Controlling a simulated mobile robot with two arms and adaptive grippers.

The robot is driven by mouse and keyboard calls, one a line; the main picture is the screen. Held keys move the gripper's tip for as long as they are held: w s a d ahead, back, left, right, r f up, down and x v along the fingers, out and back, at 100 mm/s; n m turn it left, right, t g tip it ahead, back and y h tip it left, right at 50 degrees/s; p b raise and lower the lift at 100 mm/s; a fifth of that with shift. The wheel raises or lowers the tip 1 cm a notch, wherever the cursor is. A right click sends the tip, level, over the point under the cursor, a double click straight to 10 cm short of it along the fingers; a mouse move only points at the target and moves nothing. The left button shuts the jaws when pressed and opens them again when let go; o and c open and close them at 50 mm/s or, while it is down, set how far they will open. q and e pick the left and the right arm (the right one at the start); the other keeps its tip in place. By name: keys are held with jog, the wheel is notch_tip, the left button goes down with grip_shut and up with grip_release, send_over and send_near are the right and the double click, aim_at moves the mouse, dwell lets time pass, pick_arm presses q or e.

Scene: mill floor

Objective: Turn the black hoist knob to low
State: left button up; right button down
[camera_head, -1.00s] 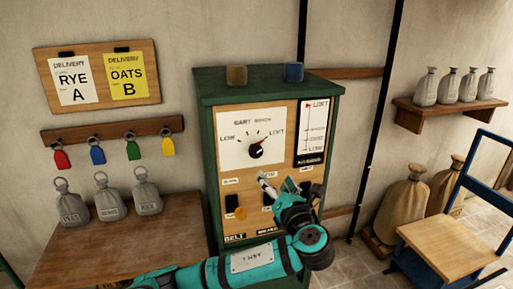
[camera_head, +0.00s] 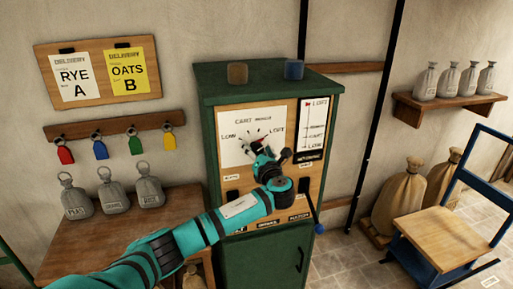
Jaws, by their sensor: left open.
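The black hoist knob (camera_head: 257,143) is on the white dial plate (camera_head: 232,142) on the front of the green cabinet. The plate has "LOW" at its left and "LOFT" at its right. My left gripper (camera_head: 261,149) is open, with its fingertips at the knob. The gripper covers most of the knob, so I cannot tell whether they touch. A bit of red shows at the knob's upper right, but its exact pointing is unclear. My right gripper is not in view.
A black and white level chart (camera_head: 313,127) is right of the dial. A brown block (camera_head: 237,73) and a blue block (camera_head: 294,70) sit on the cabinet top (camera_head: 266,82). Grey sacks stand on the wooden table (camera_head: 125,240) at left.

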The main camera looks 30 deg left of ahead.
pick_arm(q)
jog(key=shift+a, duration=0.1)
jog(key=shift+c, duration=0.2)
jog(key=c, duration=1.2)
jog(key=shift+o, duration=0.2)
